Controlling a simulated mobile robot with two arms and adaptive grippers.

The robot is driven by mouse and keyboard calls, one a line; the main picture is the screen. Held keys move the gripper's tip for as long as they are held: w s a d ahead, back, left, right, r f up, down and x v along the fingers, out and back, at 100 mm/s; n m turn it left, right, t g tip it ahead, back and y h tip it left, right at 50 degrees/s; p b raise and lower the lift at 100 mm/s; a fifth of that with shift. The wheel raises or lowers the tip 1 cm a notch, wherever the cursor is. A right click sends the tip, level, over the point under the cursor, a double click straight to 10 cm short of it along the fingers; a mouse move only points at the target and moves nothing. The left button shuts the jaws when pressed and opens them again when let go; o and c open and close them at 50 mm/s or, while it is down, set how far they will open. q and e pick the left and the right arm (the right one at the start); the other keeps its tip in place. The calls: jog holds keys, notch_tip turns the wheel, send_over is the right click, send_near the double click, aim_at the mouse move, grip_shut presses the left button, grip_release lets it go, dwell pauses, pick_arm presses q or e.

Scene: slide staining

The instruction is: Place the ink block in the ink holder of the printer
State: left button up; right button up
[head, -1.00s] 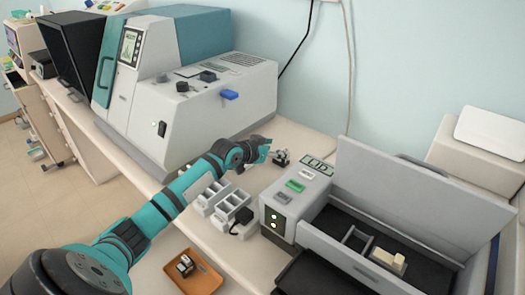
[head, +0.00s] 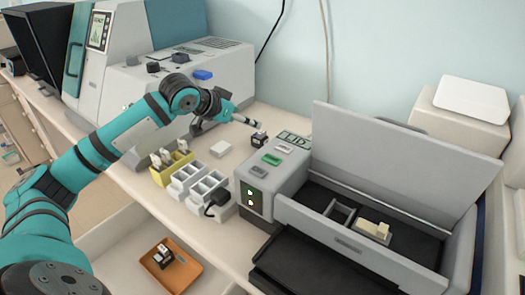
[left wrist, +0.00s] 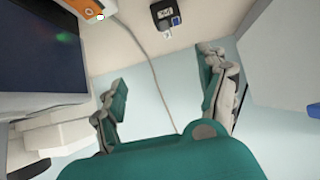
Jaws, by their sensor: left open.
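The machine marked LID (head: 262,188) has its lid raised and stands right of centre in the head view; I take it to be the printer. Inside it are a small grey divided holder (head: 340,213) and a cream block (head: 372,229). A small dark block (head: 259,139) stands on the counter behind its left end. I cannot tell for certain which block is the ink block. A dark block with a label also shows in the left wrist view (left wrist: 164,13). My left gripper (head: 252,122) is open and empty, above and near the dark block. My right gripper is out of view.
A yellow rack (head: 168,172) with several upright items and two grey racks (head: 186,181) stand left of the printer. An orange tray (head: 187,275) with a small block is at the front. A large machine (head: 190,70) fills the back left.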

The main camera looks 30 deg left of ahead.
pick_arm(q)
jog(key=s+a+r+b, duration=0.1)
jog(key=s, duration=0.1)
jog(key=p, duration=0.1)
send_near(260, 132)
jog(key=shift+n+g+y, duration=0.3)
jog(key=shift+n+g, duration=0.1)
jog(key=x, duration=0.5)
jog(key=shift+w+d+r, duration=0.25)
jog(key=shift+w+r, duration=0.05)
jog(key=shift+w, duration=0.05)
jog(key=p+x, duration=0.1)
jog(key=x, duration=0.4)
jog(key=shift+w+a+f, duration=0.1)
jog(key=shift+a+f, duration=0.15)
jog(key=shift+f, duration=0.2)
jog(key=shift+r, duration=0.1)
jog(key=shift+c, duration=0.8)
jog(key=c, duration=1.1)
jog(key=shift+r, duration=0.1)
jog(key=shift+c, duration=0.5)
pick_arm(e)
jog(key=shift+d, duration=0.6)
